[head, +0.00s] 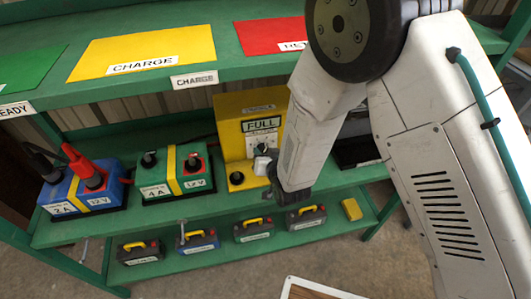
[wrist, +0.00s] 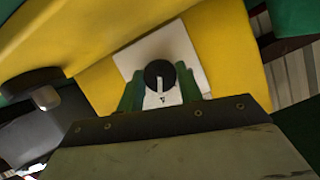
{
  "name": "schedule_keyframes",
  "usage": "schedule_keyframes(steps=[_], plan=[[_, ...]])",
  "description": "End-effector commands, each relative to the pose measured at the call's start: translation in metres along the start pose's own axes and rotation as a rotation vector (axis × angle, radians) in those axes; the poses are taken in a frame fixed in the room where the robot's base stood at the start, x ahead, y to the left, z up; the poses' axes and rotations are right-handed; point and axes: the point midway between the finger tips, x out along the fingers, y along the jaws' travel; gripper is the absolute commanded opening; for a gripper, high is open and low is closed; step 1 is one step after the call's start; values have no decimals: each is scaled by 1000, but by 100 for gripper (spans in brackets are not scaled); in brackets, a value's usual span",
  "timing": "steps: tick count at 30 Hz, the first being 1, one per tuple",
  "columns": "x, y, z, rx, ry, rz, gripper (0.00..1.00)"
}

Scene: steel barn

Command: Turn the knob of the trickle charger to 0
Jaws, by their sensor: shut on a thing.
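The trickle charger seems to be the yellow box (head: 233,113) on the middle shelf, with a sign reading FULL (head: 261,126). In the wrist view its yellow face (wrist: 100,88) carries a white plate (wrist: 190,48) with a round black knob (wrist: 158,72). A white mark on the knob points toward the bottom of the wrist view. The dial's numbers cannot be read. My gripper (wrist: 160,92) is shut on the knob, one green-sided finger on each side. In the head view my gripper (head: 273,168) is at the box's front, partly hiding the dial.
A blue 2A battery (head: 88,203) with red and black clamps and a green 4A battery (head: 170,190) stand left of the box. Small batteries (head: 197,242) line the lower shelf. The upper shelf (head: 232,66), with yellow CHARGE mat (head: 140,50), overhangs the box.

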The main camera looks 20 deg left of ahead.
Motion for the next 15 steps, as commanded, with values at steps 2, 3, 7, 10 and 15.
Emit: schedule_keyframes(steps=[2,3,7,10,15], plan=[[0,-1,0,-66,0,29,13],[0,-1,0,-101,-1,43,13],[0,-2,0,-215,0,91,13],[0,-2,1,-302,0,127,13],[0,-4,1,-452,0,188,13]])
